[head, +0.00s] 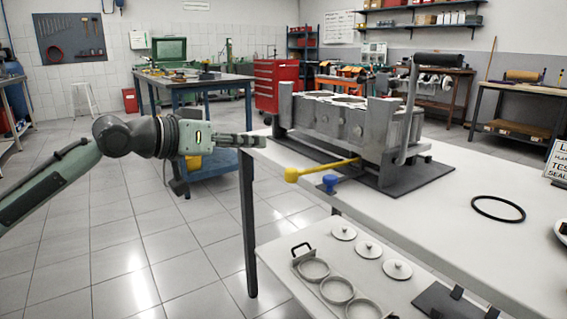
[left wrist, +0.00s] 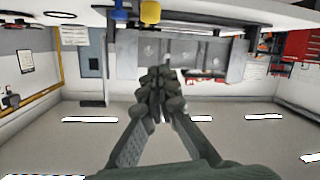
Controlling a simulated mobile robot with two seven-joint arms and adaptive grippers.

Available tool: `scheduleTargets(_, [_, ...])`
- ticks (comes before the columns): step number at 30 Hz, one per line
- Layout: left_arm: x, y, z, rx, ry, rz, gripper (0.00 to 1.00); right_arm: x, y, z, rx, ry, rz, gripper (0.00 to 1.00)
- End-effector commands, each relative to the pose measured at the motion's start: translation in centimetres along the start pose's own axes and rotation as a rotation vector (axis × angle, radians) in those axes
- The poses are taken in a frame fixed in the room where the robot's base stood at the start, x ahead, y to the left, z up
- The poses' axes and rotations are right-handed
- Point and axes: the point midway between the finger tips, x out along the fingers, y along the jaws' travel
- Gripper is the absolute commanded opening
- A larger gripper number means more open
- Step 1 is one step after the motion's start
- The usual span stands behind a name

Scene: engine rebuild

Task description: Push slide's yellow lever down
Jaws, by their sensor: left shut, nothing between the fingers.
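The yellow lever (head: 322,168) sticks out from the lower front of the grey engine-block fixture (head: 335,118), its round knob toward the left, past the table edge. A short blue knob (head: 330,183) sits just right of it. My left gripper (head: 262,141) is shut and empty, above and left of the yellow knob, apart from it. In the left wrist view, which is upside down, the shut fingers (left wrist: 160,82) point toward the fixture. The yellow knob (left wrist: 150,12) and blue knob (left wrist: 119,12) show at the top. My right gripper is not in view.
The fixture stands on a dark mat (head: 420,180) on the white table (head: 470,235), with a tall grey handle (head: 408,110) at its right. A black ring (head: 498,208) lies to the right. A lower shelf (head: 300,240) holds rings and discs. The floor at left is clear.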

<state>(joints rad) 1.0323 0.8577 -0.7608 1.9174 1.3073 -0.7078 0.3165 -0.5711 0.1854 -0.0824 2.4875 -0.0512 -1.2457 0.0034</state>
Motion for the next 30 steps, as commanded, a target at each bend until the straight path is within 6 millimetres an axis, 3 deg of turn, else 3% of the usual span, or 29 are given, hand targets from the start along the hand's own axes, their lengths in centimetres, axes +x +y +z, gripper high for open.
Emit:
scheduleTargets(8, [1.9,0.1,0.0,0.000,0.000,0.002,0.00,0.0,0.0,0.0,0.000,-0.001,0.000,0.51])
scheduleTargets(20, [10.3,0.1,-0.1,0.001,0.000,0.001,0.00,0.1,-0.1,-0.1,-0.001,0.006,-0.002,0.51])
scheduleTargets(24, [9.3,-0.1,2.3,0.003,-0.002,-0.002,0.00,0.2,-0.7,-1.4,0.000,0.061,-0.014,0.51])
scheduleTargets(30, [8.7,0.0,3.7,0.002,0.000,-0.001,0.00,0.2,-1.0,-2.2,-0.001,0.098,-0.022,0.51])
